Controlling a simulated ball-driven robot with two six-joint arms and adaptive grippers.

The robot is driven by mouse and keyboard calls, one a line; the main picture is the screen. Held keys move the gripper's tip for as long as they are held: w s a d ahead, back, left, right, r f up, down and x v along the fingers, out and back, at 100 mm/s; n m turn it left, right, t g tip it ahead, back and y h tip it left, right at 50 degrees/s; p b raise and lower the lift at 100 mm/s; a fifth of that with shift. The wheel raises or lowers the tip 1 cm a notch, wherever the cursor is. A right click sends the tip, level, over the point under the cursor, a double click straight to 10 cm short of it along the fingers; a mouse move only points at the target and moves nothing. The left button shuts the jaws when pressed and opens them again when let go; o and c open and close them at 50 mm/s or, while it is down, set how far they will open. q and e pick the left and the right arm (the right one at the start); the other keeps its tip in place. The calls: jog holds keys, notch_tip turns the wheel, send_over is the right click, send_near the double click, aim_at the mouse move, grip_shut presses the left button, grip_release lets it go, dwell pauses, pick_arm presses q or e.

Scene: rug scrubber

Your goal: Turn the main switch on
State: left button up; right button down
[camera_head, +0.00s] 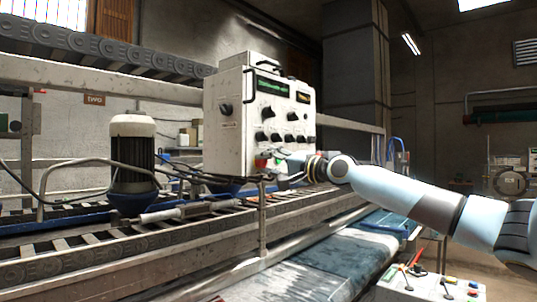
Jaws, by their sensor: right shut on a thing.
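A white control box (232,142) stands over the conveyor frame, with rows of black knobs and small displays on its front. A round black knob (225,109) with a small label under it sits on its left side face. A red switch (261,163) shows at the lower left of the front. My right gripper (277,165) is at this lower edge, shut on the red switch and partly hiding it. No label shows there, so I cannot tell which control is the main switch. My left gripper is out of view.
A roller conveyor (110,262) runs along the left and below the box. A dark motor with a white cap (133,126) stands on it. Cables hang under the box. A second panel with levers and buttons (425,286) is at the lower right. Open floor lies at the right.

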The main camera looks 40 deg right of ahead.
jog(key=shift+r+m+p, duration=0.1)
jog(key=shift+m+p, duration=0.65)
jog(key=shift+m, duration=0.15)
